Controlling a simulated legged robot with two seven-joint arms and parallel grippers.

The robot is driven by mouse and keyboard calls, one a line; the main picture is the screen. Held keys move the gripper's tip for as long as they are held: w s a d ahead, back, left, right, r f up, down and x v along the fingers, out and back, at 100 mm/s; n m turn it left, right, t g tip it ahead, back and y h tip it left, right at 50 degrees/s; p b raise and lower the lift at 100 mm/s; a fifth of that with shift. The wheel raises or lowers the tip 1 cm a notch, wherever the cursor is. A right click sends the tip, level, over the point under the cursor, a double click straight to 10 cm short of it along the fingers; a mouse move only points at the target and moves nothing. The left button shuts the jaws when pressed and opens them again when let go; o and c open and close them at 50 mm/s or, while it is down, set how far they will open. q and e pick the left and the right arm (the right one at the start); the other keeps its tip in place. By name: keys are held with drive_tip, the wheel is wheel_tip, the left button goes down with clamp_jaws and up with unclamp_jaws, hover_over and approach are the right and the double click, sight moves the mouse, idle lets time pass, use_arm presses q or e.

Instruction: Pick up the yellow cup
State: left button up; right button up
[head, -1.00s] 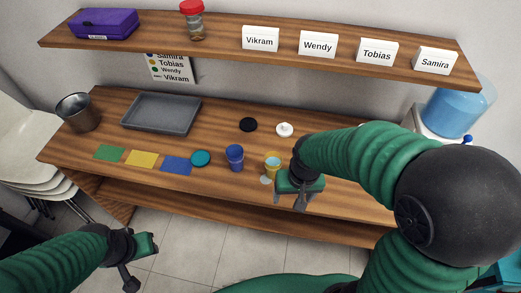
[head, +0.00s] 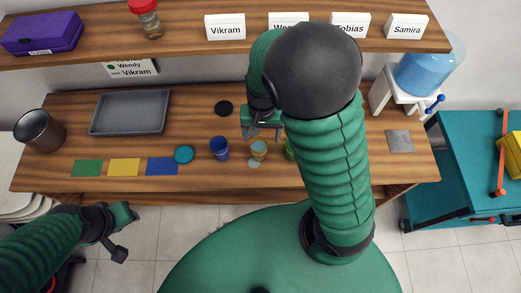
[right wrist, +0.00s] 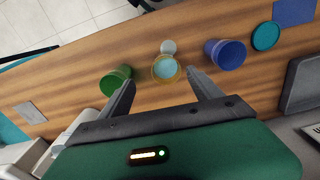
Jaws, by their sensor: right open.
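The yellow cup (head: 259,148) stands upright on the wooden table, its inside pale blue, and it also shows in the right wrist view (right wrist: 165,68). My right gripper (head: 262,131) is open and empty at the cup's far side. In the right wrist view its two fingers (right wrist: 160,80) are spread, with the cup just past the gap between their tips. I cannot tell whether either finger touches it. My left gripper (head: 120,234) hangs in front of the table at the lower left, away from the cup; its jaw opening is unclear.
A blue cup (head: 219,148) and a green cup (right wrist: 115,80) flank the yellow one; my arm partly hides the green cup in the head view. A pale disc (right wrist: 168,46) lies beside it. A grey tray (head: 130,113) is at left. A shelf (head: 190,42) runs above.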

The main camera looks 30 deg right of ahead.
hover_over(259, 144)
drive_tip(key=s+a, duration=0.2)
drive_tip(key=f, duration=0.6)
drive_tip(key=shift+w+d+f, duration=0.1)
drive_tip(key=shift+w, duration=0.15)
drive_tip(key=f, duration=0.2)
drive_tip(key=shift+s+d+f+b, duration=0.2)
drive_tip(key=shift+s+f+b, duration=0.05)
drive_tip(key=shift+f+b, duration=0.1)
drive_tip(key=shift+s+f, duration=0.15)
drive_tip(key=shift+f, duration=0.1)
use_arm(q)
drive_tip(key=shift+w+f, duration=0.7)
drive_tip(key=shift+f, duration=0.05)
use_arm(e)
drive_tip(key=shift+d+f, duration=0.1)
drive_tip(key=shift+d, duration=0.05)
drive_tip(key=shift+w, duration=0.25)
drive_tip(key=c, duration=0.4)
drive_tip(key=shift+s+a, duration=0.1)
drive_tip(key=shift+a, duration=0.15)
drive_tip(key=c, duration=0.7)
drive_tip(key=shift+d, duration=0.1)
drive_tip(key=c, duration=0.5)
use_arm(q)
drive_tip(key=shift+w+a, duration=0.1)
drive_tip(key=shift+a, duration=0.1)
use_arm(e)
clamp_jaws()
